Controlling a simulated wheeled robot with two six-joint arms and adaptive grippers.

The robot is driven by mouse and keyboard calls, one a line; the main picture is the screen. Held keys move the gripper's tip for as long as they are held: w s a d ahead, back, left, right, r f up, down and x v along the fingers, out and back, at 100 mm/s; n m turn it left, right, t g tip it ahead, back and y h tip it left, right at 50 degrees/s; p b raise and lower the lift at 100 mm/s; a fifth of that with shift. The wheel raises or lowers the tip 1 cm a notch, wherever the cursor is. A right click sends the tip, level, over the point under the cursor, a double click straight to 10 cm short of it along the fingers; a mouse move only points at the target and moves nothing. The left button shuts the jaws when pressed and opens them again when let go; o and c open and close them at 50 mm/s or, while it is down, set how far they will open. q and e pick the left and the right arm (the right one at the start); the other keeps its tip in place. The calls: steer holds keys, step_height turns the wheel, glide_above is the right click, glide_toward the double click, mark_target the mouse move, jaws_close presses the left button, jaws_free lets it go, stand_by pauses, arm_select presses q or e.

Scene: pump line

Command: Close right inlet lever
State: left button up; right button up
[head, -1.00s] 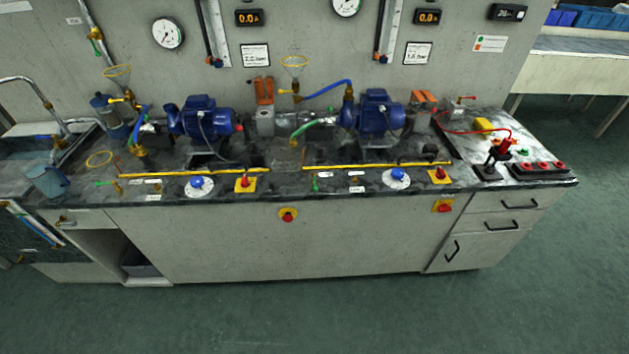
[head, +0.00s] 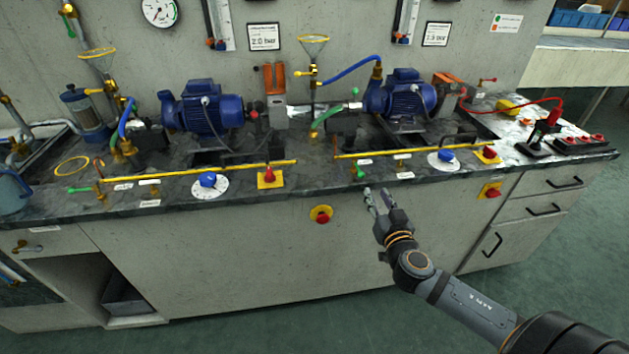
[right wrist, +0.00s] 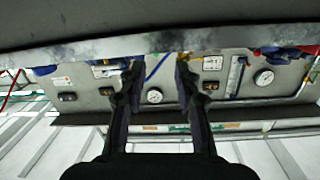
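A small green lever (head: 360,172) stands at the front edge of the bench, before the right blue pump (head: 401,93). It looks upright, and its exact angle is too small to tell. My right gripper (head: 374,194) is just in front of the bench edge, a little below and right of this lever, apart from it. In the right wrist view the fingers (right wrist: 159,68) are spread with nothing between them. The lever cannot be made out in that view. My left gripper is not in view.
A long yellow bar (head: 410,150) runs behind the lever. A blue dial (head: 444,160) is to its right. A red knob on a yellow plate (head: 270,177) is to its left. A red emergency button (head: 322,216) is on the cabinet front. The floor in front is clear.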

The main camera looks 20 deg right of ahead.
mark_target(357, 165)
steer(key=shift+t+y, duration=0.4)
steer(key=shift+t, duration=0.1)
steer(key=a+r, duration=0.3)
steer(key=shift+w, duration=0.2)
steer(key=b+x, duration=0.1)
steer(key=x, duration=0.8)
steer(key=shift+w+d, duration=0.15)
steer(key=shift+w, duration=0.05)
steer(key=shift+w+f, duration=0.1)
steer(key=shift+w, duration=0.4)
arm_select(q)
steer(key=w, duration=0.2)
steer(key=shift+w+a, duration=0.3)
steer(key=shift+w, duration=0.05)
arm_select(e)
steer(key=shift+c, duration=0.4)
steer(key=shift+f, duration=0.1)
jaws_close()
